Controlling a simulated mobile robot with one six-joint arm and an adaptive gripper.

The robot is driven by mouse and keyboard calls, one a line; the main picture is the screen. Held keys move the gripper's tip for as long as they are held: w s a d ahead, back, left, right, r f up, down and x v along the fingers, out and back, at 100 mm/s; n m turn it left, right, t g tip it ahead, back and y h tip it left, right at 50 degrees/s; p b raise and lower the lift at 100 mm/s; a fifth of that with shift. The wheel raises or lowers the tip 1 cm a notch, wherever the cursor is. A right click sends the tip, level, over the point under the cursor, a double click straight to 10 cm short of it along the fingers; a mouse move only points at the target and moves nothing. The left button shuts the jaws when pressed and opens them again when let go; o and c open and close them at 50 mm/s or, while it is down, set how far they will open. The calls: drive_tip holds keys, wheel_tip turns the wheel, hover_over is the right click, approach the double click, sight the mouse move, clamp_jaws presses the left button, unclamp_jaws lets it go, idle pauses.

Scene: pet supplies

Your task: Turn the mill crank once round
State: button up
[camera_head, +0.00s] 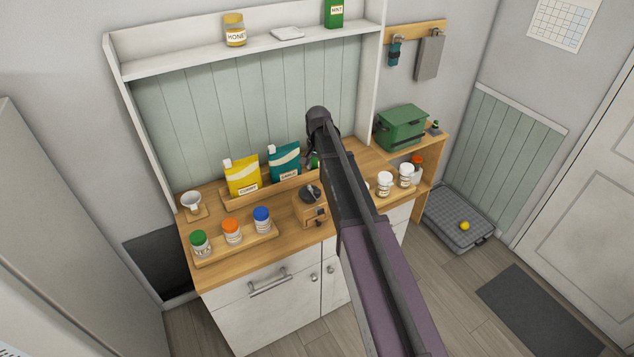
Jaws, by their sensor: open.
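The mill (309,207) is a small wooden box with a dark round top (310,191). It stands on the wooden counter, just left of my arm. A small dark and light part shows low on its front, but I cannot make out the crank clearly. My arm reaches up from the lower right across the middle of the view and covers the counter right of the mill. My gripper's fingers do not show; they seem to be hidden behind the arm. I cannot tell whether anything touches the mill.
A tray (207,260) with green-, orange- and blue-lidded jars stands at front left. Yellow (242,176) and teal (285,161) pouches stand behind the mill. White-lidded jars (385,184) are right of my arm. A green box (401,128) sits at back right. A shelf (180,60) overhangs the counter.

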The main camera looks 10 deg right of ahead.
sight(318, 190)
drive_tip(key=shift+w+r, duration=0.6)
drive_tip(key=shift+r, duration=0.05)
drive_tip(key=shift+f, duration=0.2)
wheel_tip(318, 190, down, 13)
drive_tip(key=b, duration=1.3)
drive_tip(key=shift+f, duration=0.2)
clamp_jaws()
